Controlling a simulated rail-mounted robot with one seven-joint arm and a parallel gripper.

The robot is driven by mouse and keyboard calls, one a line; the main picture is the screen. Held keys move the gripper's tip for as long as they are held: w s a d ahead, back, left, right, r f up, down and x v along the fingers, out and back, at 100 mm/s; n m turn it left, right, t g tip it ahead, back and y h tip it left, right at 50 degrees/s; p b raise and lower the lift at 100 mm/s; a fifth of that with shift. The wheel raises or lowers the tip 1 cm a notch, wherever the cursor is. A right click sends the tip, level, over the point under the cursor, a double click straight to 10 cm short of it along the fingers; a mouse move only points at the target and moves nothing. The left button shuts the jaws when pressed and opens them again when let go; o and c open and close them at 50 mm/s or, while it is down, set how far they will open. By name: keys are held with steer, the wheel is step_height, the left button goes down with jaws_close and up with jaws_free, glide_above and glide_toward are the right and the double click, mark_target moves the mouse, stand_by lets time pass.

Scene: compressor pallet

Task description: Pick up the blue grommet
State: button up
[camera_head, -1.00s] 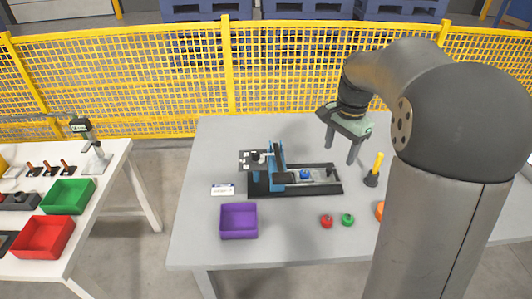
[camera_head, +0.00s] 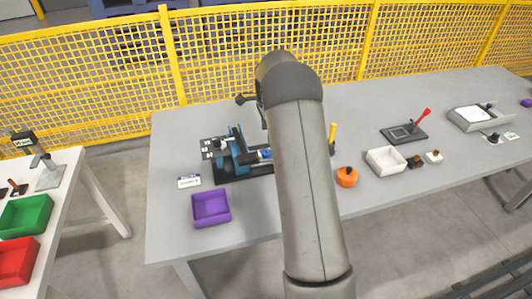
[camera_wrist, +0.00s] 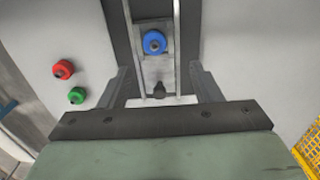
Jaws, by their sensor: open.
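The blue grommet (camera_wrist: 154,42) sits on a metal plate (camera_wrist: 158,73) between two rails of the dark fixture in the wrist view. A dark peg stands in its centre. In the head view a bit of blue (camera_head: 265,153) shows beside my arm, on the black-based fixture (camera_head: 232,172). My gripper (camera_wrist: 163,74) is open and empty. Its two fingers lie on either side of the rails, with the grommet between and beyond their tips in the picture. Whether they touch the fixture cannot be told. In the head view my arm hides the gripper.
A red grommet (camera_wrist: 63,69) and a green one (camera_wrist: 77,95) lie left of the fixture in the wrist view. A small dark knob (camera_wrist: 159,90) stands near the blue grommet. A purple bin (camera_head: 211,208) and an orange round object (camera_head: 346,176) stand on the grey table (camera_head: 270,245).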

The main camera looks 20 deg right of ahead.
mark_target(266, 150)
steer(key=f, duration=0.2)
steer(key=f+p, duration=0.1)
steer(key=f, duration=0.4)
steer(key=shift+s+a+f+p, duration=0.1)
steer(key=shift+s+a+p, duration=0.25)
steer(key=c, duration=1.1)
